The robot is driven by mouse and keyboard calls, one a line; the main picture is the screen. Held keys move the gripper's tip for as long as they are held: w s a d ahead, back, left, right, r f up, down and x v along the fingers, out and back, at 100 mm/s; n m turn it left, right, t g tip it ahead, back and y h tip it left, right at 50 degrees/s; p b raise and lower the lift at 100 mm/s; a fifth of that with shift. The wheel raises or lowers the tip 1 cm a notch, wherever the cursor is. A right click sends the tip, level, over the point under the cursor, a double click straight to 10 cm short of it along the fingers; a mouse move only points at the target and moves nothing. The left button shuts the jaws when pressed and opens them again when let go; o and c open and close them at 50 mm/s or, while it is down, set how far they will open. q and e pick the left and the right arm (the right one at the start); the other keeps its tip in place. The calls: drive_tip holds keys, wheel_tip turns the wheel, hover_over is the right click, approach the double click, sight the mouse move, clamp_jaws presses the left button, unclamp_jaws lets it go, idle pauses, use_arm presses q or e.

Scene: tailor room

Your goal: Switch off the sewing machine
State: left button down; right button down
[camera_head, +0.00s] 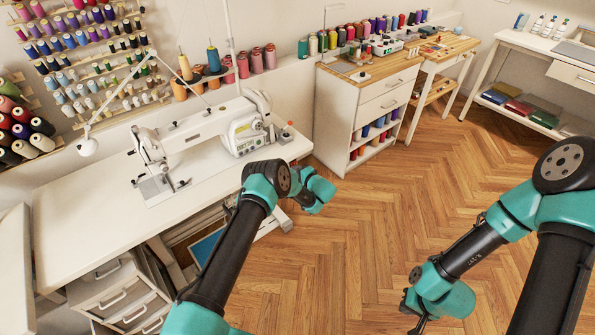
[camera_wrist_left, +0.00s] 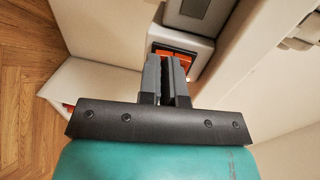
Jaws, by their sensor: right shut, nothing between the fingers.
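The white sewing machine (camera_head: 200,135) stands on a white table (camera_head: 75,220) at the left of the head view. In the left wrist view an orange-red switch (camera_wrist_left: 187,60) sits in a pale housing below a grey panel. My left gripper (camera_wrist_left: 167,62) has its fingers close together, tips right in front of the switch and partly covering it. Contact cannot be told. In the head view the left fingertips are hidden behind my wrist, by the table's right end. My right gripper (camera_head: 413,312) is shut and empty, low over the floor.
A wooden-topped cabinet (camera_head: 365,95) with thread spools stands beyond the table's right end. Drawers (camera_head: 122,295) stand under the table at the left. A thread rack (camera_head: 85,60) hangs on the wall. The herringbone floor (camera_head: 345,240) between my arms is clear.

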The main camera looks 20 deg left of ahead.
use_arm(q)
drive_tip(key=shift+w+a+r, duration=0.1)
drive_tip(key=shift+w+a, duration=0.1)
drive_tip(key=shift+a, duration=0.15)
drive_tip(key=s+d+f, duration=0.2)
drive_tip(key=s+d, duration=0.6)
drive_tip(key=d, duration=0.4)
drive_tip(key=shift+s+f, duration=0.25)
drive_tip(key=shift+f, duration=0.05)
